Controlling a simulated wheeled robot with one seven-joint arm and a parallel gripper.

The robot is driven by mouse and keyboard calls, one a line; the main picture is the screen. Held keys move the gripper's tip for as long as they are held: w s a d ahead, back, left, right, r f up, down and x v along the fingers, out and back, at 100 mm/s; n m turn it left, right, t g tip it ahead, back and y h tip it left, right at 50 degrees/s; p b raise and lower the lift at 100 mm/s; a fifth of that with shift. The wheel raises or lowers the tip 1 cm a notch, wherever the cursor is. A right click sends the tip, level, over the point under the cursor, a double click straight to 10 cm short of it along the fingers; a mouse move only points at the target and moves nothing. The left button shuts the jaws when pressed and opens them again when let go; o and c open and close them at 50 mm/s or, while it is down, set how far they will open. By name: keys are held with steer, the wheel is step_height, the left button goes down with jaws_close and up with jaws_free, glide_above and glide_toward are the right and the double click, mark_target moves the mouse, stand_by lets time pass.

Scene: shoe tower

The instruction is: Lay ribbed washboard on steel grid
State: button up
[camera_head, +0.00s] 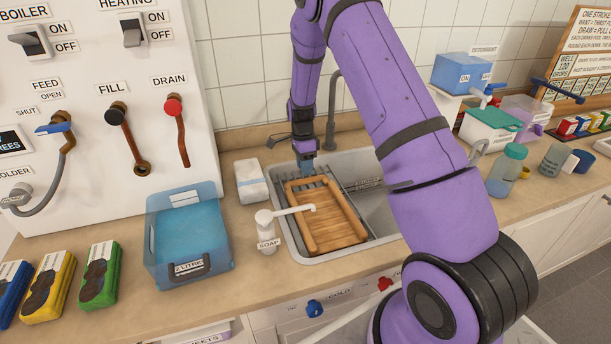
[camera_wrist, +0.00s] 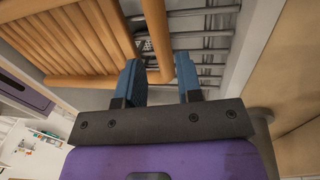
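The ribbed washboard (camera_head: 327,217) is a brown wooden frame with slats. In the head view it lies inside the sink over the steel grid (camera_head: 285,183), whose bars show past its edges. Whether it rests fully flat cannot be told. My gripper (camera_head: 307,170) is at the washboard's far end. In the wrist view my gripper (camera_wrist: 160,82) has its two blue fingers apart, with a wooden rail of the washboard (camera_wrist: 75,40) between them. Narrow gaps seem to show beside the rail. Steel bars of the grid (camera_wrist: 205,45) show to the right.
A white soap dispenser (camera_head: 267,232) stands at the sink's front left, its spout reaching over the washboard. A blue tub (camera_head: 185,235) and a white packet (camera_head: 250,181) stand left of the sink. A tall tap (camera_head: 332,115) rises behind it. A jar (camera_head: 506,170) stands at right.

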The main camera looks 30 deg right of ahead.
step_height(320, 180, up, 7)
steer(key=w, duration=0.1)
steer(key=s+a+r+n+t, duration=0.25)
steer(key=s+r+n, duration=0.35)
steer(key=r, duration=0.6)
steer(key=s+a+r+n+t, duration=0.1)
steer(key=s+a+r+n, duration=0.2)
steer(key=s+r, duration=0.7)
steer(key=s+a+r+n+t, duration=0.2)
steer(key=s+r+n, duration=0.2)
steer(key=s, duration=0.7)
steer(key=s+a+r+n+t, duration=0.1)
steer(key=s+r+n+t, duration=0.1)
steer(key=s+r+n, duration=0.2)
steer(key=s+n, duration=0.3)
steer(key=s, duration=0.3)
steer(key=shift+s+a, duration=0.4)
